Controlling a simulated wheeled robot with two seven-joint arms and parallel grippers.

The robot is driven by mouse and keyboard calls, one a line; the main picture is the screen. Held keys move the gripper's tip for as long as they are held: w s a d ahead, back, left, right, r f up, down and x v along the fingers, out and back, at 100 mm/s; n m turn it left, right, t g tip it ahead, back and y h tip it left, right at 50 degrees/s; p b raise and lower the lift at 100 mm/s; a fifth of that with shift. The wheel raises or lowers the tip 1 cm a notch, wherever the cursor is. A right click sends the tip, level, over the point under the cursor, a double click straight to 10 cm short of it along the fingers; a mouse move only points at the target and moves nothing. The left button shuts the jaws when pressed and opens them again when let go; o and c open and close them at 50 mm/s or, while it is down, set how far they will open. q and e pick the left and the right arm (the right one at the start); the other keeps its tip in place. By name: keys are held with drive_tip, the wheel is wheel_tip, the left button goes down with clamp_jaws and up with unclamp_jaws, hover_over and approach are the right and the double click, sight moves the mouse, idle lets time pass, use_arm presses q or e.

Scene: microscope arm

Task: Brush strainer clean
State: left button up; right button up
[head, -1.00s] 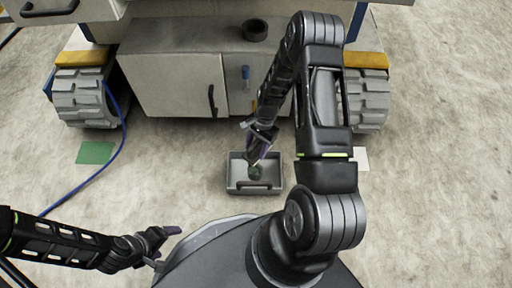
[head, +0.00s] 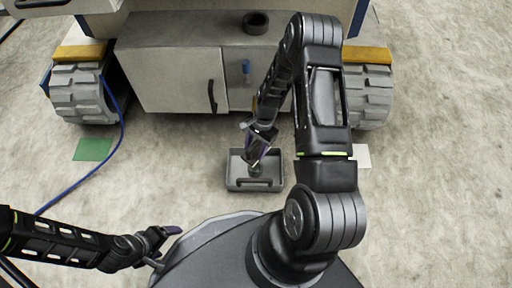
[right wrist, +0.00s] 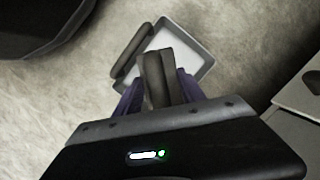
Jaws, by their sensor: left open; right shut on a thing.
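My right gripper (head: 257,150) points down over a grey tray (head: 231,180) on the floor. In the right wrist view, its purple fingers (right wrist: 160,92) are shut on a dark grey-brown block-like thing (right wrist: 157,72). I cannot tell whether this is the brush. A small dark green thing (head: 256,170) shows just below the gripper, inside the tray's outline; whether it is the strainer or part of the held thing is unclear. The tray also shows in the right wrist view (right wrist: 203,52). My left gripper (head: 166,246) is open and empty at the lower left.
A cabinet (head: 170,80) between large grey wheels (head: 84,92) stands behind the tray. A dark ring (head: 256,22) sits on top, and a blue-handled thing (head: 246,68) is at its front. A blue cable (head: 98,165) and green patch (head: 94,149) lie left. Floor around the tray is mostly clear.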

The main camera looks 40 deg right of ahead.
sight(254, 152)
use_arm(q)
drive_tip(key=shift+w+f+b, duration=0.15)
drive_tip(key=shift+f+b, duration=0.35)
drive_tip(key=shift+f, duration=0.25)
drive_tip(key=shift+w+f+b, duration=0.1)
drive_tip(key=shift+f+b, duration=0.4)
drive_tip(key=shift+f, duration=0.2)
use_arm(e)
drive_tip(key=shift+x, duration=1.75)
use_arm(q)
drive_tip(key=shift+f, duration=0.3)
use_arm(e)
drive_tip(key=shift+f, duration=0.35)
use_arm(q)
drive_tip(key=shift+b, duration=0.3)
use_arm(e)
drive_tip(key=shift+w+d, duration=0.1)
use_arm(q)
drive_tip(key=shift+f, duration=0.25)
use_arm(e)
drive_tip(key=shift+w+d, duration=0.15)
drive_tip(key=shift+d, duration=0.5)
drive_tip(key=shift+a, duration=0.1)
